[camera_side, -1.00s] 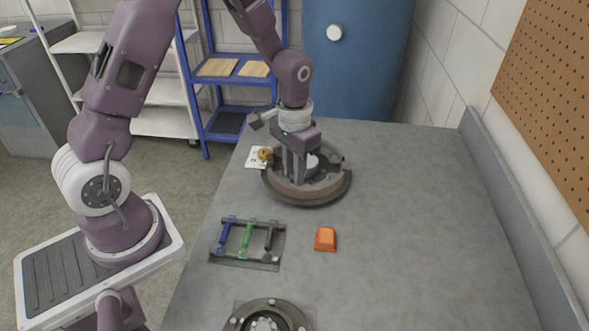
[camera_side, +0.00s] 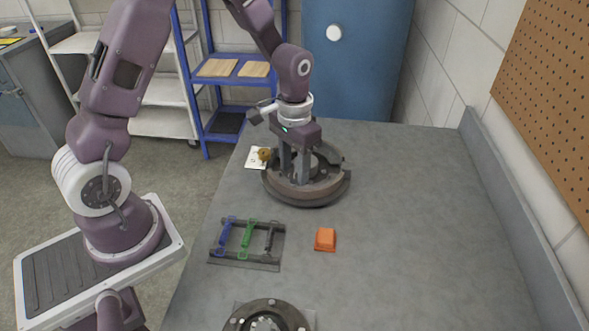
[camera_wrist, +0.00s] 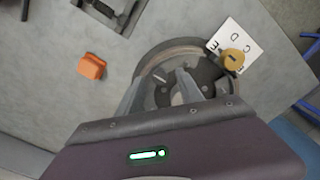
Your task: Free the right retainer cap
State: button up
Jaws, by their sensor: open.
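A round brown drum assembly (camera_side: 330,187) lies at the far end of the grey table, and its near rim shows in the wrist view (camera_wrist: 165,52). My gripper (camera_side: 294,182) points down over its left part, with two grey fingers spread apart. In the wrist view my gripper (camera_wrist: 155,97) also has its fingers apart, over the drum's dark inner parts. I see nothing held between them. The right retainer cap cannot be singled out, as the fingers and palm hide part of the inside. I cannot tell whether the fingertips touch anything.
A white lettered card (camera_wrist: 238,42) with a gold knob (camera_wrist: 234,61) lies beside the drum. An orange block (camera_side: 325,239) and a rack (camera_side: 245,261) with blue, green and black tools are nearer. A second round assembly (camera_side: 290,313) sits in front. The table's right side is clear.

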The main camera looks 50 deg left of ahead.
aim_at(295, 175)
notch_tip(295, 175, up, 6)
jog(key=shift+f, duration=0.1)
jog(key=shift+s+r, duration=0.1)
jog(key=shift+r, duration=0.3)
jog(key=s+d+r+t, duration=0.2)
jog(key=s+r, duration=0.5)
jog(key=s, duration=0.3)
jog(key=s+d+r+t, duration=0.2)
jog(key=s+r+t, duration=0.1)
jog(key=s+r, duration=0.4)
jog(key=s, duration=0.3)
jog(key=shift+s+d+r+t, duration=0.2)
jog(key=shift+r+t, duration=0.05)
jog(key=shift+t, duration=0.05)
jog(key=shift+o, duration=0.5)
